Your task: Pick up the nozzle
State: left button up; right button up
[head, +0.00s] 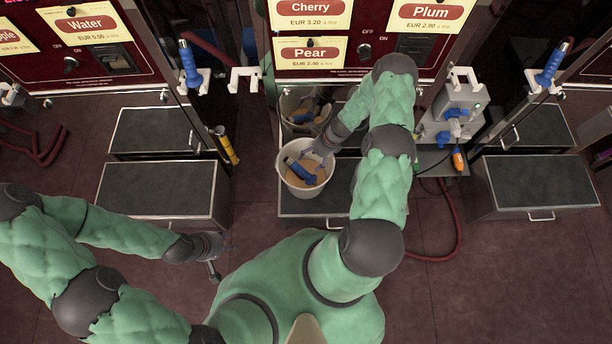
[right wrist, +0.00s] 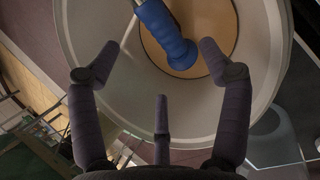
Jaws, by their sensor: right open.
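A nozzle with a blue handle (head: 299,168) lies tilted inside a white bucket (head: 318,186) on the grey platform below the Pear panel. In the right wrist view, the blue handle (right wrist: 166,36) points down toward my gripper, over the tan bottom of the bucket (right wrist: 90,35). My right gripper (head: 323,150) is at the bucket's mouth. In its wrist view its fingers (right wrist: 160,65) are spread, with nothing between them, and the handle's end is just beyond them. My left gripper (head: 212,262) hangs over the floor at the left, away from the nozzle; its opening is unclear.
Other blue nozzles hang at the left (head: 189,64) and right (head: 549,66) stations. A white holder (head: 243,79) beside the Pear panel is empty. A second bucket (head: 303,113) stands behind the first. Grey stepped platforms (head: 160,190) flank the bucket; a red hose (head: 457,235) lies right.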

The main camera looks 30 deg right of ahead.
aim_at(302, 171)
jog(key=b+x, duration=0.1)
jog(key=x, duration=0.2)
jog(key=shift+a+f, duration=0.15)
jog(key=shift+f, duration=0.2)
jog(key=b+x, duration=0.2)
jog(key=x, duration=0.1)
jog(key=b+x, duration=0.1)
jog(key=shift+s+a+f, duration=0.2)
jog(key=shift+s+f, duration=0.15)
jog(key=shift+f, duration=0.05)
jog(key=shift+w+a+f, duration=0.1)
jog(key=shift+f, duration=0.1)
jog(key=c, duration=1.5)
jog(key=shift+r, duration=0.1)
